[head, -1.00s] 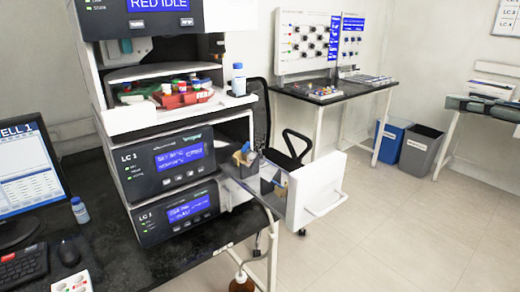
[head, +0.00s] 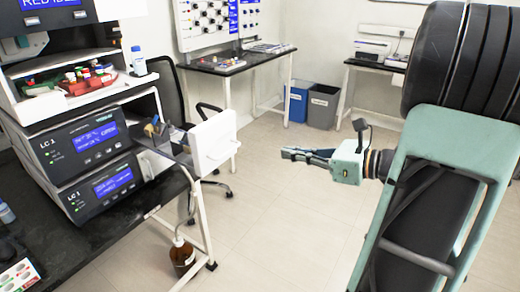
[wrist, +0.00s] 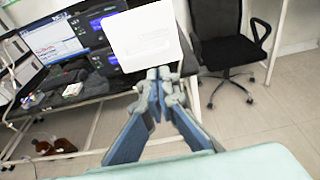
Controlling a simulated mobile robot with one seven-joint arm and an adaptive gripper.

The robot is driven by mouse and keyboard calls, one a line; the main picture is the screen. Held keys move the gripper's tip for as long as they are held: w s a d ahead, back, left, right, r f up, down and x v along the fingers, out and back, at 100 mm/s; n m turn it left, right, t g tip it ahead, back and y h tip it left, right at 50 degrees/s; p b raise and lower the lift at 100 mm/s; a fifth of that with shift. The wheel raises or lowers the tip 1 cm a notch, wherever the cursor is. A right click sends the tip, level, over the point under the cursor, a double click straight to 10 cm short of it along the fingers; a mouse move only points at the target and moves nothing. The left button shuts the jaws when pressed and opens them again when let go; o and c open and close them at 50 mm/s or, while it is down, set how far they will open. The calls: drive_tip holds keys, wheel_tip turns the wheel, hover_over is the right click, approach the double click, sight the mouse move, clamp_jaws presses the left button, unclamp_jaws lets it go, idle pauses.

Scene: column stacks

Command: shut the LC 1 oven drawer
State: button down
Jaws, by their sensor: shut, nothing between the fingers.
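The LC 1 oven drawer stands pulled out to the right of the LC 1 stack; its white front panel (head: 213,140) faces my arm in the head view. Small items sit on the open drawer tray (head: 180,152) behind the panel. The LC 1 unit (head: 85,143) has a blue screen. My gripper (head: 285,153) is shut and empty, to the right of the panel with a gap between them. In the wrist view the shut fingertips (wrist: 158,75) appear just below the white panel (wrist: 143,38).
A black bench (head: 110,225) carries the stack. A brown bottle (head: 182,256) stands on the floor below the drawer. An office chair (head: 168,100) is behind it. Blue and grey bins (head: 322,107) stand at the back. The floor between panel and gripper is clear.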

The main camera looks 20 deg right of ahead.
sight(168, 123)
drive_tip(key=x, duration=1.4)
drive_tip(key=shift+b, duration=0.3)
drive_tip(key=shift+w, duration=0.1)
drive_tip(key=r+x, duration=0.2)
drive_tip(key=x, duration=0.8)
drive_tip(key=w+r+x, duration=0.1)
drive_tip(key=r+x, duration=0.1)
drive_tip(key=x, duration=0.9)
drive_tip(key=r+b+x, duration=0.1)
drive_tip(key=r+x, duration=0.1)
drive_tip(key=x, duration=0.9)
drive_tip(key=shift+w+a+r, duration=0.25)
drive_tip(key=shift+w+r, duration=0.1)
drive_tip(key=shift+r, duration=0.15)
